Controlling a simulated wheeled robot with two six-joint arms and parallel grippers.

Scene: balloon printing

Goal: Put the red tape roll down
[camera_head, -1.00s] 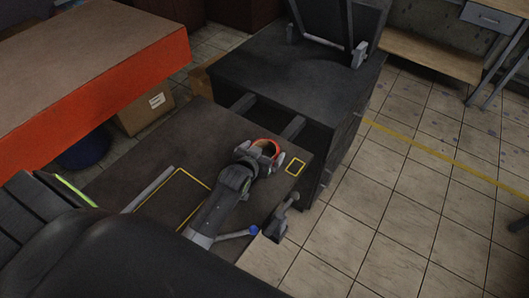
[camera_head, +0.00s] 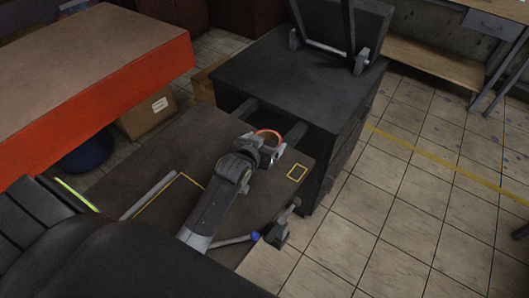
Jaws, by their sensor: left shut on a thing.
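The red tape roll (camera_head: 270,133) shows as a thin red-orange ring over the far edge of the dark work surface. My left gripper (camera_head: 266,149) is shut on the tape roll, and its fingers hide the lower part of the ring. I cannot tell whether the roll touches the surface or is held above it. My right gripper is not in view.
A brown table with a red-orange side (camera_head: 120,95) is at left. A small lever with a blue knob (camera_head: 254,236) is near the front.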

